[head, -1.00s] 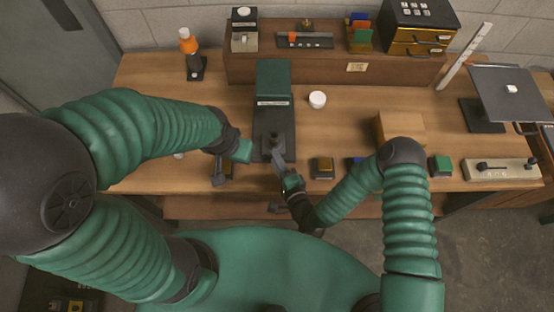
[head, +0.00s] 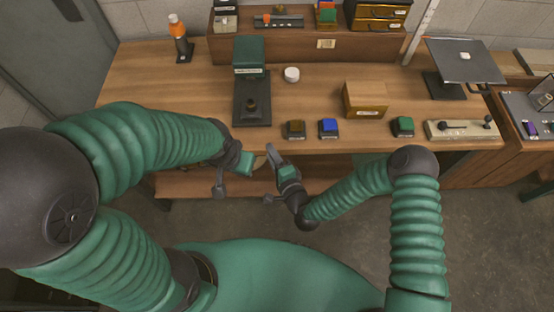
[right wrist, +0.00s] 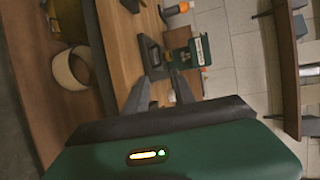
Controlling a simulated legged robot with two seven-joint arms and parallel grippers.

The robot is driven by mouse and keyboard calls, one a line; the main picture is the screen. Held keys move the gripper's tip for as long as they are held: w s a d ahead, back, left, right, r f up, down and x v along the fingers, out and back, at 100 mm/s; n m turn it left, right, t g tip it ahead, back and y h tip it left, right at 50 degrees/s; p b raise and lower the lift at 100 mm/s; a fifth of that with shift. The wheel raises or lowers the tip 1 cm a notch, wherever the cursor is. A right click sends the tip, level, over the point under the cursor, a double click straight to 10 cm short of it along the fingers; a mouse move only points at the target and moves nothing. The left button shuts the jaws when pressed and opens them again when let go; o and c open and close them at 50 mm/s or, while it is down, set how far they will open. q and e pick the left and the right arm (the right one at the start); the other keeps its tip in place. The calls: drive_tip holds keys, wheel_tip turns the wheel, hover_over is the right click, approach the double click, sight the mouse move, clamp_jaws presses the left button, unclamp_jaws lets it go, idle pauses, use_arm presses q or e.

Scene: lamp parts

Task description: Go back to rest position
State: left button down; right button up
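My right gripper (head: 270,165) is in front of the bench's front edge, clear of the bench objects. Its two fingers stand apart with nothing between them in the right wrist view (right wrist: 160,88). My left gripper (head: 219,186) is also by the front edge, left of the right one; its finger gap is not clear. A green and black press-like device (head: 249,52) stands on the bench beyond the grippers, with a dark round part (head: 251,105) on its base. A white round cap (head: 291,74) sits right of it. An orange-topped bottle (head: 176,27) stands back left.
A raised shelf (head: 290,48) runs along the back. A grey plate on a stand (head: 463,62) is at right.

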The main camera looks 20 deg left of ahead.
drive_tip(key=w+d+r+n+g+h, duration=0.1)
drive_tip(key=d+r+n+g+h, duration=0.15)
drive_tip(key=d+n, duration=0.45)
drive_tip(key=d+r+n+g+h, duration=0.1)
drive_tip(key=d+n+g+h, duration=0.2)
drive_tip(key=d, duration=0.8)
use_arm(q)
drive_tip(key=shift+w+a+f, duration=0.2)
drive_tip(key=shift+w+a, duration=0.05)
drive_tip(key=shift+a, duration=0.15)
use_arm(e)
drive_tip(key=s+d+r+g+h, duration=0.2)
drive_tip(key=s+d+r, duration=0.2)
drive_tip(key=s+d, duration=0.2)
drive_tip(key=s+d+r+g+h, duration=0.2)
drive_tip(key=s+d+r, duration=0.3)
drive_tip(key=d, duration=0.5)
drive_tip(key=shift+s+n, duration=0.3)
drive_tip(key=shift+s, duration=0.95)
use_arm(q)
drive_tip(key=shift+s, duration=0.15)
use_arm(e)
drive_tip(key=shift+s+a+r+h, duration=0.15)
drive_tip(key=shift+h, duration=0.1)
